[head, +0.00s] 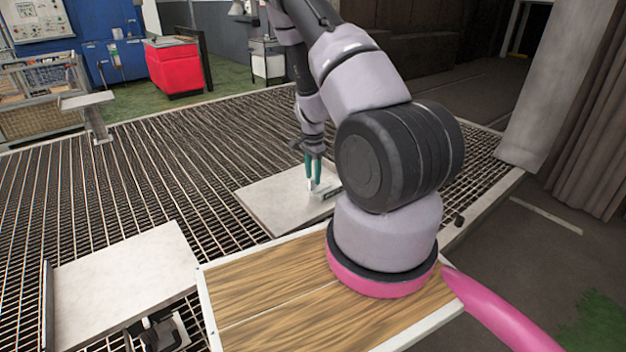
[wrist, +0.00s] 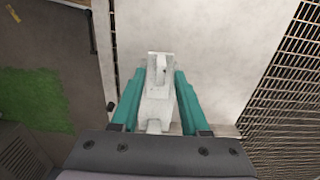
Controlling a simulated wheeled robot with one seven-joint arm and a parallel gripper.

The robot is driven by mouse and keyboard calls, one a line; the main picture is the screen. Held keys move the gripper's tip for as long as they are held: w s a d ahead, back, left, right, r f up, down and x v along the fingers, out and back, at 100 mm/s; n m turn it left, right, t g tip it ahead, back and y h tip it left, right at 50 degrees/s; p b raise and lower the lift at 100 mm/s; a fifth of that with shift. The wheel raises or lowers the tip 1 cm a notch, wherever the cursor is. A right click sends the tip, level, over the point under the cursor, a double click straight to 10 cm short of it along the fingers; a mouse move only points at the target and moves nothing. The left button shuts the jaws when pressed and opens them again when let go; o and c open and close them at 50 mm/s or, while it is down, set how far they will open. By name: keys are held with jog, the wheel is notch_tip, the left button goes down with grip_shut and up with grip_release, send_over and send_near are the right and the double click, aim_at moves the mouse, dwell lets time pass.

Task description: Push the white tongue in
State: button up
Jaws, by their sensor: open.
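My gripper (head: 314,177) is low over a pale plate (head: 275,203), its teal fingers pointing down. In the wrist view its two fingers (wrist: 159,76) are spread apart, one on each side of a whitish fitting (wrist: 156,108). A small white upright piece at the far end of the fitting, which looks like the white tongue (wrist: 159,68), lies between the fingertips. I cannot tell whether the fingers touch it. In the head view the fitting is small and partly hidden by the fingers and my arm.
The plate rests on a metal grating (head: 130,170). Another pale plate (head: 125,285) lies at the lower left, and a small raised one (head: 86,100) stands at the far left. A red cabinet (head: 174,68) stands behind the grating. A grey pillar (head: 555,80) is at right.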

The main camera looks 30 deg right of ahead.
notch_tip(320, 180, up, 9)
jog(key=shift+f, duration=0.15)
dwell(0.5)
notch_tip(320, 180, up, 13)
jog(key=n+t+y, duration=0.2)
send_over(313, 178)
jog(key=a, duration=0.6)
jog(key=s+a+r+n+t, duration=0.1)
jog(key=s+a+r+n, duration=0.3)
jog(key=r, duration=0.9)
jog(key=s+a+r+n+t, duration=0.2)
jog(key=s+r, duration=0.4)
jog(key=s, duration=0.3)
jog(key=s+a+r+n+t, duration=0.2)
jog(key=s+a+r+n, duration=0.1)
jog(key=s+r, duration=0.4)
jog(key=s, duration=0.3)
jog(key=shift+a+n, duration=0.35)
jog(key=shift+n, duration=0.05)
jog(key=shift+r, duration=0.1)
